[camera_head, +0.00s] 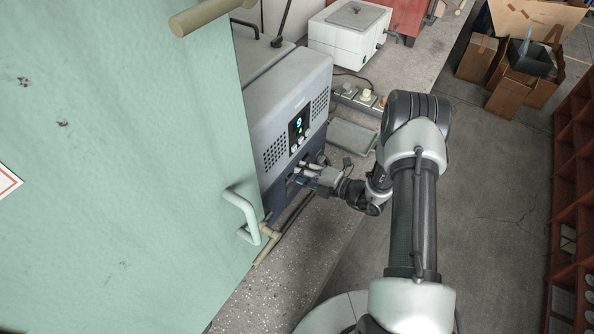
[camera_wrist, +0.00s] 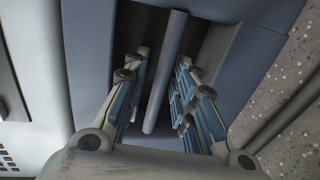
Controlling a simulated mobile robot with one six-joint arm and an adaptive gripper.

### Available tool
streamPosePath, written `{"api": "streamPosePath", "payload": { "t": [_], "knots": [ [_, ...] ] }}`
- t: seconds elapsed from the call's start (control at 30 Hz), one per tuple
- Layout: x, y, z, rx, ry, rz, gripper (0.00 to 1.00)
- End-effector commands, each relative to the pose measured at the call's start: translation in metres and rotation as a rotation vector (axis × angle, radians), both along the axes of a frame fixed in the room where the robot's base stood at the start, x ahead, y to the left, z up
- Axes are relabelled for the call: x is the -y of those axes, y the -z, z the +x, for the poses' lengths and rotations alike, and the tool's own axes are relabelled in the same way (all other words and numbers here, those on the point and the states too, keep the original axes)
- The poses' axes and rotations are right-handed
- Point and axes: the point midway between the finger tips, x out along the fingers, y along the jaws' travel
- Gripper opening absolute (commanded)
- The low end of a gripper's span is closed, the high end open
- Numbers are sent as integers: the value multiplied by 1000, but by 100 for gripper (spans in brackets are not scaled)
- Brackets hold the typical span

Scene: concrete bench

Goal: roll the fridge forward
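The fridge (camera_head: 285,112) looks like a grey box with a dark blue lower part, vents and a lit display reading 9. It stands on the speckled bench beside the pale green panel. My gripper (camera_head: 308,172) is at the lower front of it. In the wrist view, the fridge's blue-grey front (camera_wrist: 88,45) has a dark recess with a straight grey bar handle (camera_wrist: 164,75) across it. My gripper (camera_wrist: 163,68) is open, with one finger on each side of the bar and a gap visible on both sides. The fridge's underside is hidden.
The large pale green panel (camera_head: 110,150) with its handle (camera_head: 243,213) fills the left. A power strip (camera_head: 358,97), a grey tray (camera_head: 352,136) and a white box (camera_head: 347,36) are behind on the bench (camera_head: 285,275). Cardboard boxes (camera_head: 511,90) and a red-brown rack (camera_head: 575,190) stand right.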

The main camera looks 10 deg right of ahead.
Motion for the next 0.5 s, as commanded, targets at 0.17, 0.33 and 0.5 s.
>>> {"api": "streamPosePath", "payload": {
  "t": [0.17,0.33,0.5],
  "knots": [
    [0,0,0,0,0,0,10],
    [0,0,0,0,0,0,0],
    [0,0,0,0,0,0,0]
  ]
}}
